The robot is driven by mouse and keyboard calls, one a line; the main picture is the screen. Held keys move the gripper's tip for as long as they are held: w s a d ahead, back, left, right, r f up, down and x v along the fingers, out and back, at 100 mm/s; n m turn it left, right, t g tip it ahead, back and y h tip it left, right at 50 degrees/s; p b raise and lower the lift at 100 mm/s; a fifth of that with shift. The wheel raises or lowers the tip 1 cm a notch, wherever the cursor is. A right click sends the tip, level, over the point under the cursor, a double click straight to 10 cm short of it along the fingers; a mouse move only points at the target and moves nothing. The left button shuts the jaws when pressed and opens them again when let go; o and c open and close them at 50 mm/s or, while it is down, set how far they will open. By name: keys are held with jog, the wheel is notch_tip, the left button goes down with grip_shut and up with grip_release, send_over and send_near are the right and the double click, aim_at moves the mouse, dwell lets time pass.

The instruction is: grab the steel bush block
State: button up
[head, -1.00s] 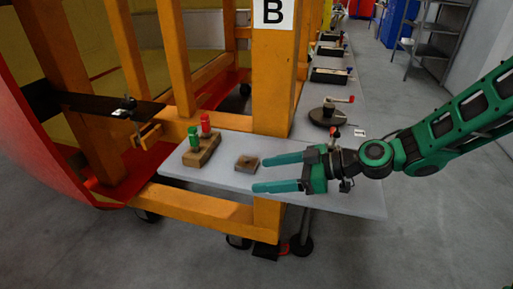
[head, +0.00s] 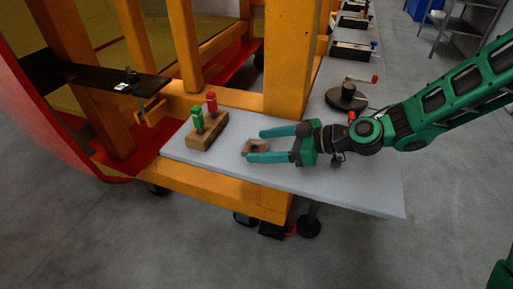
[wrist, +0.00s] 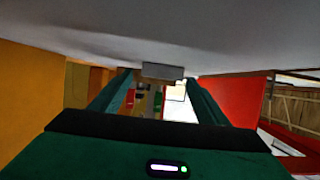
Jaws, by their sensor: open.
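The steel bush block (head: 256,147), a small block with a brownish top, sits on the grey table (head: 350,193). In the wrist view a small grey block (wrist: 163,71), which looks like the same one, shows against the table surface between the fingertips. My gripper (head: 256,145) is open, with its two green fingers lying one on each side of the block near their tips. The fingers also show in the wrist view (wrist: 160,78). The near finger hides part of the block in the head view. I cannot tell whether either finger touches it.
A wooden block (head: 206,132) with a green and a red peg stands left of the gripper. An orange post (head: 291,65) rises just behind the block. A round black device (head: 346,97) with a red-handled crank stands farther back. The table's front right is clear.

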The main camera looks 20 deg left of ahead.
jog(key=shift+x, duration=0.8)
jog(key=shift+c, duration=0.4)
jog(key=c, duration=1.4)
jog(key=shift+r, duration=0.1)
